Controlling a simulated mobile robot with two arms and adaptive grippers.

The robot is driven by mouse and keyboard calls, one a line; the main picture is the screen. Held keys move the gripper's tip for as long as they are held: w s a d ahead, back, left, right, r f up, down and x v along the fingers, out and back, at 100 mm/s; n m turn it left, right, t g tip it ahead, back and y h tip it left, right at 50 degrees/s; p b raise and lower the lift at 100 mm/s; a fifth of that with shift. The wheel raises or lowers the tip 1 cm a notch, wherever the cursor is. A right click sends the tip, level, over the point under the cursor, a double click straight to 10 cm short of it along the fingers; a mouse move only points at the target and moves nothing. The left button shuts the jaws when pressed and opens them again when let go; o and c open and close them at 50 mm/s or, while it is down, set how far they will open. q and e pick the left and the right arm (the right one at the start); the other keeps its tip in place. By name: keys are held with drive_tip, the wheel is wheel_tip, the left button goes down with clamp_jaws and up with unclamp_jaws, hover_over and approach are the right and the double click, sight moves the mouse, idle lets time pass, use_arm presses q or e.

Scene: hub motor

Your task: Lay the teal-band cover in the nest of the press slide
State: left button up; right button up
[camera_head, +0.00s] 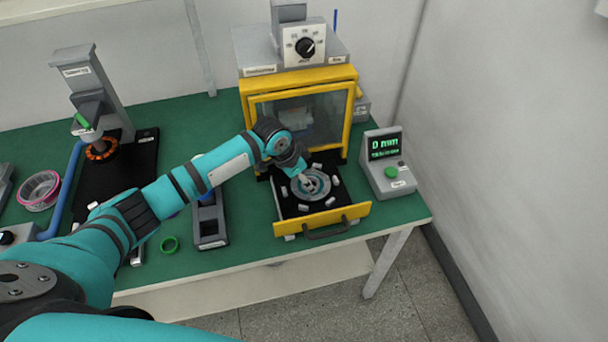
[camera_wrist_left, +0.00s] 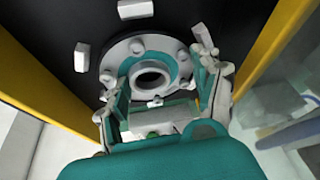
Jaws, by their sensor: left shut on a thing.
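The teal-band cover (camera_head: 325,190) is a round grey disc with a teal ring and a raised hub. It lies over the middle of the black press slide (camera_head: 288,206), among small white blocks. My left gripper (camera_head: 307,184) reaches over it from the left and is shut on it. In the left wrist view the cover (camera_wrist_left: 125,52) shows between the fingers of the left gripper (camera_wrist_left: 154,85), with its hub opening facing me. I cannot tell whether the cover touches the slide floor. The nest under it is hidden. My right gripper is not in view.
The slide is pulled out of the yellow-framed press (camera_head: 351,122), its yellow front (camera_head: 355,212) near the table edge. A display reading 0 mm (camera_head: 384,146) stands right.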

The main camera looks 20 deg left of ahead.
use_arm(q)
drive_tip(key=shift+f, duration=0.2)
drive_tip(key=o, duration=1.4)
drive_tip(key=shift+c, duration=0.2)
drive_tip(key=shift+o, duration=0.5)
drive_tip(key=v, duration=0.7)
drive_tip(key=shift+s+a+r, duration=0.1)
drive_tip(key=shift+r, duration=0.15)
drive_tip(key=shift+f, duration=0.1)
